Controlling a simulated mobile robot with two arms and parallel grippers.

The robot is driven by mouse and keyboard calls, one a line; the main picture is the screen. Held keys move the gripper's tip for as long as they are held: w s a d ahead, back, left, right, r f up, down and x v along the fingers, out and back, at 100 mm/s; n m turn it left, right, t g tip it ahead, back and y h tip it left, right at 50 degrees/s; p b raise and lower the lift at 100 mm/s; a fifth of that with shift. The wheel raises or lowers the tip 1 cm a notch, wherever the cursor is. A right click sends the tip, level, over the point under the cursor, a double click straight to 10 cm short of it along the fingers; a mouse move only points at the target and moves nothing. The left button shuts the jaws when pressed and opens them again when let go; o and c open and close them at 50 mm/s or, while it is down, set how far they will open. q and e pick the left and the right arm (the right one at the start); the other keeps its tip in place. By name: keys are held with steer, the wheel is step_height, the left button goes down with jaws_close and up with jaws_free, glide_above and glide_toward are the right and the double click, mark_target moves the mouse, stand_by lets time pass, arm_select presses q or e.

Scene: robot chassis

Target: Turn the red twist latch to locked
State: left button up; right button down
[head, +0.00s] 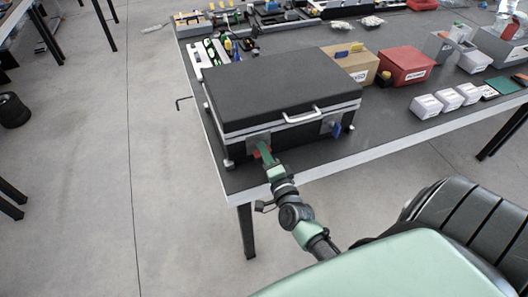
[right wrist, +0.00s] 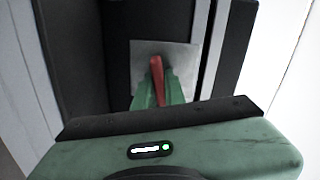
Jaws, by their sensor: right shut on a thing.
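A black case (head: 280,88) with a silver handle (head: 302,115) stands closed on the table. The red twist latch (right wrist: 157,75) is on a grey plate (right wrist: 177,57) on the case's front, near its left corner. My right gripper (right wrist: 158,98) is shut on the red latch, with its green fingers on either side of it. In the head view my right gripper (head: 264,153) reaches the latch at the case's front left, and covers most of it. A blue latch (head: 336,130) is on the case's front right. My left gripper is not in view.
The case stands near the front edge of the dark table (head: 380,130). A tan box (head: 352,62) and a red box (head: 405,65) stand right of it. Several small white boxes (head: 447,98) sit farther right. A strip of table in front of the case is clear.

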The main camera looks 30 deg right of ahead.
steer(key=shift+m, duration=1.3)
steer(key=c, duration=1.5)
jaws_free()
steer(key=shift+f+b, duration=0.1)
steer(key=shift+b, duration=0.2)
steer(key=b+v, duration=0.1)
steer(key=v, duration=0.7)
steer(key=shift+w, duration=0.1)
